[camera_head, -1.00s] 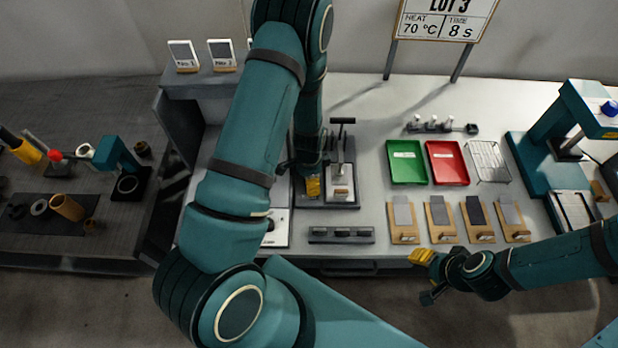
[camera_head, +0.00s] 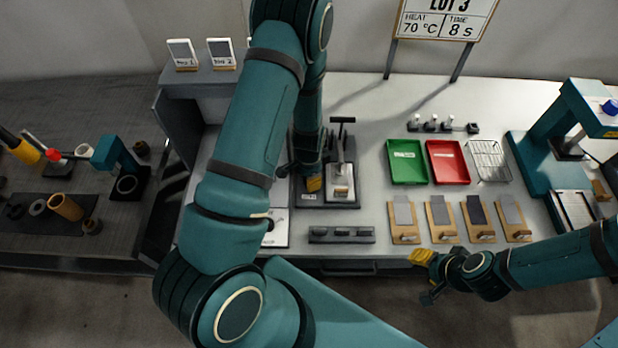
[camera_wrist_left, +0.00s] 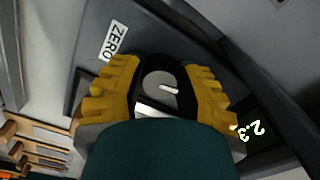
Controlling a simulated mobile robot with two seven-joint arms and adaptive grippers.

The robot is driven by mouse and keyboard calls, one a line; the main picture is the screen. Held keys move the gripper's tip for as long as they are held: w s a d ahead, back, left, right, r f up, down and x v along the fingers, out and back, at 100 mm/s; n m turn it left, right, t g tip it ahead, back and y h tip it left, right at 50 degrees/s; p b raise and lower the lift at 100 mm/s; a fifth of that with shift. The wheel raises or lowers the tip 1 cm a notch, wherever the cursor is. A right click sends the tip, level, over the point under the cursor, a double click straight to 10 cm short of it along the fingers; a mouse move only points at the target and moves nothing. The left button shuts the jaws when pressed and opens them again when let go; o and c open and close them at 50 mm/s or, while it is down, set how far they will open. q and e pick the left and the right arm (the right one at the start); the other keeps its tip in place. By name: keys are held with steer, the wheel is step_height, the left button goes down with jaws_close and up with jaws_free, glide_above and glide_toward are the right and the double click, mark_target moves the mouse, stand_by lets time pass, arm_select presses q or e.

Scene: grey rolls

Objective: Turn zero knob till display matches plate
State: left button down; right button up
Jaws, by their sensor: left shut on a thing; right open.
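The zero knob (camera_wrist_left: 160,84), dark with a grey face and a white mark, sits between the yellow fingers of my left gripper (camera_wrist_left: 164,92), which is shut on it. A white ZERO plate (camera_wrist_left: 114,40) is beside it. A small display (camera_wrist_left: 256,132) with pale green digits is at the right of the left wrist view; it looks like 2.3, turned and partly behind a finger. In the head view my left gripper (camera_head: 314,184) is low at the device (camera_head: 328,202), and my arm hides the knob and display. My right gripper (camera_head: 424,274) is open and empty before the table's front edge.
A green tray (camera_head: 407,162), a red tray (camera_head: 447,162) and a wire rack (camera_head: 488,160) stand right of the device. Several boards with grey sheets (camera_head: 441,216) lie in front of them. A sign (camera_head: 445,20) reads LOT 3, 70 °C, 8 s. A teal press (camera_head: 540,165) stands far right.

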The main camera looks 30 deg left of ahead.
arm_select(q)
steer(key=n+b, duration=0.1)
steer(key=n, duration=0.2)
steer(key=shift+n, duration=0.3)
steer(key=n, duration=0.4)
steer(key=shift+s+n, duration=0.1)
steer(key=shift+n, duration=0.2)
steer(key=n, duration=0.3)
steer(key=shift+n+b, duration=0.3)
steer(key=shift+d+n, duration=0.1)
steer(key=shift+n, duration=2.2)
steer(key=c, duration=0.6)
jaws_free()
steer(key=shift+o, duration=0.2)
